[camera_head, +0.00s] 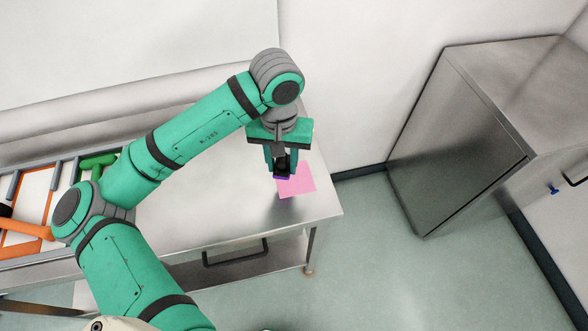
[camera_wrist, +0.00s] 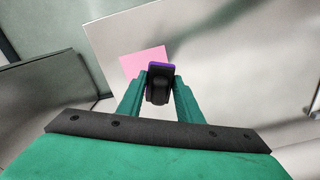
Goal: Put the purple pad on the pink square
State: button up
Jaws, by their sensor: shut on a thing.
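The purple pad (camera_wrist: 164,66) shows as a thin purple edge on a black block-like body in the wrist view. My gripper (camera_wrist: 160,84) is shut on it, with one green finger on each side. In the head view my gripper (camera_head: 281,170) points down near the right end of the metal table, and the pad's purple edge (camera_head: 282,178) shows below the fingers. The pink square (camera_head: 299,182) lies flat on the table, partly behind the gripper and pad. The pad overlaps the square's edge in both views; its height above the table is hard to tell.
The metal table (camera_head: 230,215) has clear surface left of the pink square, and its right edge is close by. A rack with green and orange tools (camera_head: 35,205) is at the left. A metal cabinet (camera_head: 450,140) stands on the floor at right.

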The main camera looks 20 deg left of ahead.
aim_at(294, 179)
jog(key=w+d+f, duration=0.2)
jog(key=f, duration=0.1)
jog(key=shift+w+f, duration=0.15)
jog(key=shift+f, duration=1.75)
